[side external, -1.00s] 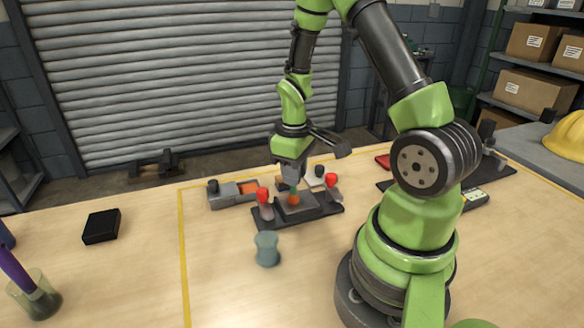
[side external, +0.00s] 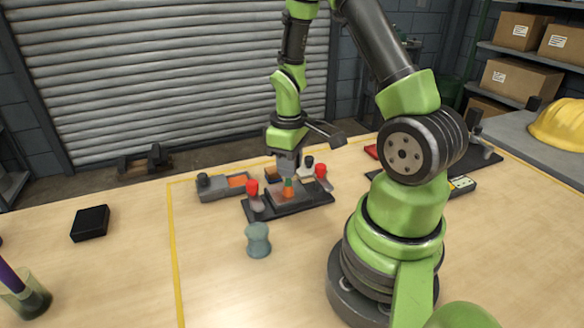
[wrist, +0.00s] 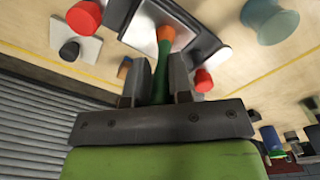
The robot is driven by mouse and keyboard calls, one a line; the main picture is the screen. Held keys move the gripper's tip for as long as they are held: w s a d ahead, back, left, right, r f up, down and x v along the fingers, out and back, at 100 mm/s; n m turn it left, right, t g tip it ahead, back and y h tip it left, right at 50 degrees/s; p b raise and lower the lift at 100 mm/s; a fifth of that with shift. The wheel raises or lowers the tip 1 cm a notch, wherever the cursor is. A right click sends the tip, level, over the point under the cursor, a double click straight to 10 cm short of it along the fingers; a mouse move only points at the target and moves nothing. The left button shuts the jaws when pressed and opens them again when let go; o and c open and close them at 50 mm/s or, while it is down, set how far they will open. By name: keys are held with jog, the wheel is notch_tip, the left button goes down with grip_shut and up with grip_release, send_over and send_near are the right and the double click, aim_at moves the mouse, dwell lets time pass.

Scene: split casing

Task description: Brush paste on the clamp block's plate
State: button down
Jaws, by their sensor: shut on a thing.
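The clamp block (side external: 315,203) is a dark base with a raised grey plate (side external: 304,194) between two red-topped clamps (side external: 252,187) (side external: 320,170). My gripper (side external: 288,166) is above the plate, pointing down. It is shut on a brush, whose green handle (wrist: 160,80) shows between the fingers in the wrist view. The brush's orange end (side external: 288,187) is at or just above the plate; I cannot tell whether it touches. The clamp block's plate also shows in the wrist view (wrist: 188,25), partly hidden by the brush. Any paste on it is unclear.
A grey tray with an orange patch (side external: 212,192) lies left of the clamp block. A blue-grey spool-shaped piece (side external: 258,240) stands in front. A black box (side external: 90,222) and a cup with a purple-handled tool (side external: 30,300) are at left. The table between is clear.

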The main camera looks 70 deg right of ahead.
jog(key=shift+w+d, duration=1.45)
jog(key=shift+s+d+f, duration=0.1)
jog(key=shift+s+d, duration=0.2)
jog(key=shift+d, duration=0.05)
jog(key=shift+s, duration=0.15)
jog(key=shift+s+a, duration=2.25)
